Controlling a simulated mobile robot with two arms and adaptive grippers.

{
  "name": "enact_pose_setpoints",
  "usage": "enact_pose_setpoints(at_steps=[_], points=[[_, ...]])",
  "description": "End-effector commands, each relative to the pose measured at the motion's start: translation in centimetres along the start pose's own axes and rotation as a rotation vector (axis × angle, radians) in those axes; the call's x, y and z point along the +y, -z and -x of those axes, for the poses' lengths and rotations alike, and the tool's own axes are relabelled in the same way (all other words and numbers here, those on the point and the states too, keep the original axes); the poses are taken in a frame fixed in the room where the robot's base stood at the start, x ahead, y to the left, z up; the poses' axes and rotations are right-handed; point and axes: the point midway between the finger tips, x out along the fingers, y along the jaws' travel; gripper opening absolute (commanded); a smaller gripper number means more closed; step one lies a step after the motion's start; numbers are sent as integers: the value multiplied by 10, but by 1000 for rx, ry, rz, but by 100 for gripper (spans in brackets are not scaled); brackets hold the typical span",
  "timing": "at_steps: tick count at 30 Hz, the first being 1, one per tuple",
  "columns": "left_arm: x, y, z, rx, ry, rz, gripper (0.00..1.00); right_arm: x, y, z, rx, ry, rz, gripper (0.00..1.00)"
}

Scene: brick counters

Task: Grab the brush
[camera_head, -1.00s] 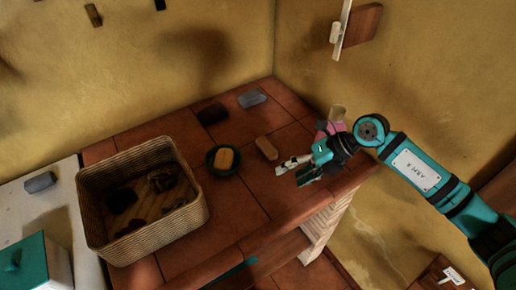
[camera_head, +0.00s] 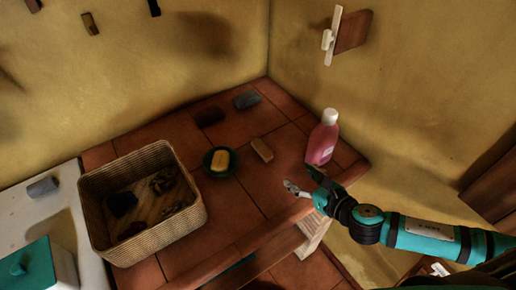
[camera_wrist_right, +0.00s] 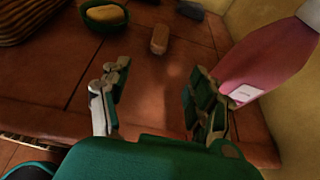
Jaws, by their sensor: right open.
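A small tan oblong block (camera_head: 262,150), which looks like the brush, lies on the red tiled counter (camera_head: 240,200), right of a green dish. I cannot make out bristles on it. It also shows at the top middle of the right wrist view (camera_wrist_right: 159,39). My right gripper (camera_head: 303,180) is open and empty near the counter's front right edge, on the near side of the block and apart from it. In the right wrist view its spread fingers (camera_wrist_right: 155,85) have bare tile between them. My left gripper is out of view.
A pink bottle (camera_head: 322,143) with a white cap stands close by the right gripper. A green dish (camera_head: 210,170) holds yellow soap (camera_head: 220,160). A wicker basket (camera_head: 150,240) stands left. A dark red block (camera_head: 209,116) and a grey block (camera_head: 247,98) lie behind.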

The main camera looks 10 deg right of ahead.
Motion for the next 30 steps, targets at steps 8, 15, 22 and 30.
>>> enact_pose_setpoints(at_steps=[8,15,22,30], points=[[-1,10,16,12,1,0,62,1,-6,-60,-7,0,-4,62],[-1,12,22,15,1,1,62,1,-4,-103,-6,-2,-2,62],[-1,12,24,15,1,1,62,1,-3,-117,-5,-2,-2,62],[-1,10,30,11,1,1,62,2,-2,-154,-6,-3,-4,62]])
